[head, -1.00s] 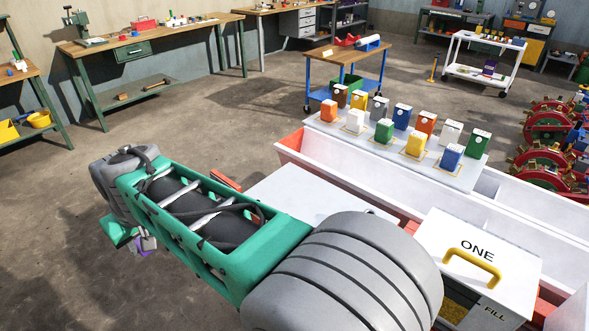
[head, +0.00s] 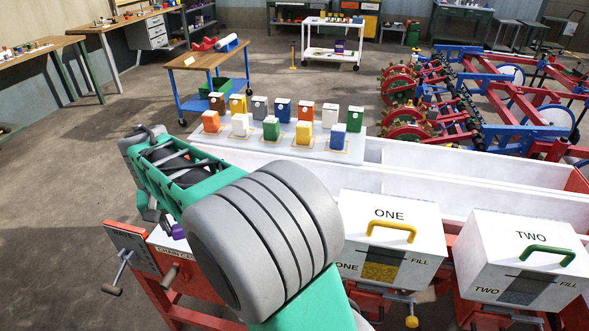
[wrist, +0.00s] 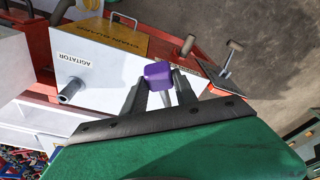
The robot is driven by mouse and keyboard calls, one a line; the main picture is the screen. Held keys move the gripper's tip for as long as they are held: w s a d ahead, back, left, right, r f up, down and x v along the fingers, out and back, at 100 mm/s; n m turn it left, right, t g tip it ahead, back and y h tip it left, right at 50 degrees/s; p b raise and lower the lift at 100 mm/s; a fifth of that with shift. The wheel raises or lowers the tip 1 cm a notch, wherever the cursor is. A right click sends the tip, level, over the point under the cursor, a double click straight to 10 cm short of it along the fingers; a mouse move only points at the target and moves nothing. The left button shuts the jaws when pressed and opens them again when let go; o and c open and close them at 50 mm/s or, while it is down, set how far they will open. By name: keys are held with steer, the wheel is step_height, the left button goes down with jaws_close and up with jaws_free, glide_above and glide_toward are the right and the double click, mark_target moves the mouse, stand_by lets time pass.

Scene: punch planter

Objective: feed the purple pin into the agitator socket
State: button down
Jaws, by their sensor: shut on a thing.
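The purple pin (wrist: 158,75) is held between the two fingers of my gripper (wrist: 155,90) in the wrist view. Its block-like end faces the camera, so the rest of its length is hidden. The agitator socket (wrist: 70,91) is a grey round tube on a white panel marked AGITATOR, left of the pin in the wrist view and apart from it. In the head view a bit of the purple pin (head: 178,231) shows below my arm. My arm hides the socket there.
A yellow chain guard plate (wrist: 115,37) with a handle lies beyond the white panel. Crank handles (head: 122,275) stick out at the machine's left end. White hoppers ONE (head: 390,235) and TWO (head: 525,255) stand at right. Colored boxes (head: 271,128) stand on a board behind.

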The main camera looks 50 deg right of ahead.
steer(key=s+d+f+m+y+p, duration=0.15)
steer(key=d+m+y+p, duration=0.4)
steer(key=d+m, duration=0.95)
steer(key=s+d+r+m+t+h+p, duration=0.1)
steer(key=s+d+r+m+t+h, duration=0.1)
steer(key=s+d+m+t, duration=0.2)
steer(key=s+d+r+m+t+h+p, duration=0.1)
steer(key=s+d+r+m+t+h, duration=0.2)
steer(key=s+d+m+t, duration=0.2)
steer(key=d+m+t, duration=0.3)
steer(key=d+m, duration=0.1)
steer(key=m, duration=0.2)
steer(key=shift+s+d+r+m, duration=0.15)
steer(key=shift+s+r+m, duration=0.1)
steer(key=shift+r+m, duration=0.15)
steer(key=shift+r+h+p, duration=0.15)
steer(key=shift+h+p, duration=0.1)
steer(key=shift+p, duration=0.1)
step_height(320, 180, down, 6)
steer(key=b, duration=0.2)
steer(key=shift+p, duration=1.35)
